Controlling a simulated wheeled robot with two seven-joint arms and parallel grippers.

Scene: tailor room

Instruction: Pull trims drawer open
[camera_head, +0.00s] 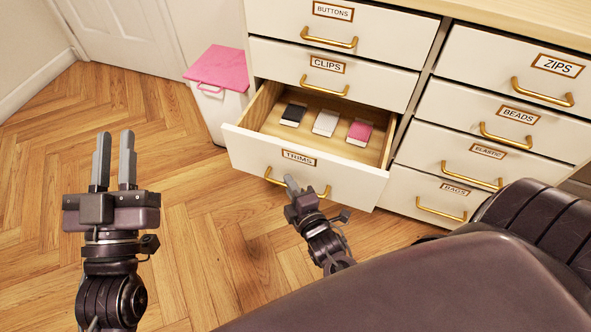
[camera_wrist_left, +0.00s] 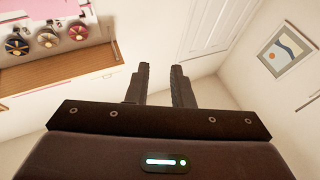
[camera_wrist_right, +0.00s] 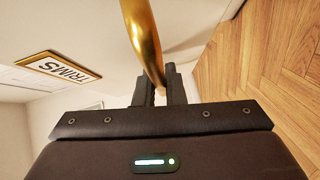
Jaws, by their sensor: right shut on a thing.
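The trims drawer (camera_head: 250,158) is pulled out of the cabinet, and its inside shows. Its front carries a TRIMS label (camera_head: 299,158) and a brass handle (camera_head: 272,177). Inside lie a black-and-white item (camera_head: 294,114), a white item (camera_head: 326,122) and a pink-and-white item (camera_head: 360,131). My right gripper (camera_head: 292,184) is shut on the brass handle, which also shows between its fingers in the right wrist view (camera_wrist_right: 143,40). My left gripper (camera_head: 114,160) is raised over the floor at the left, with its fingers apart and nothing between them.
Closed drawers labelled BUTTONS (camera_head: 300,38) and CLIPS (camera_head: 285,68) are above the trims drawer. ZIPS, BEADS, ELASTIC and BAGS drawers (camera_head: 490,118) are closed at the right. A white bin with a pink lid (camera_head: 218,68) stands left of the cabinet. The wooden floor (camera_head: 190,240) is clear.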

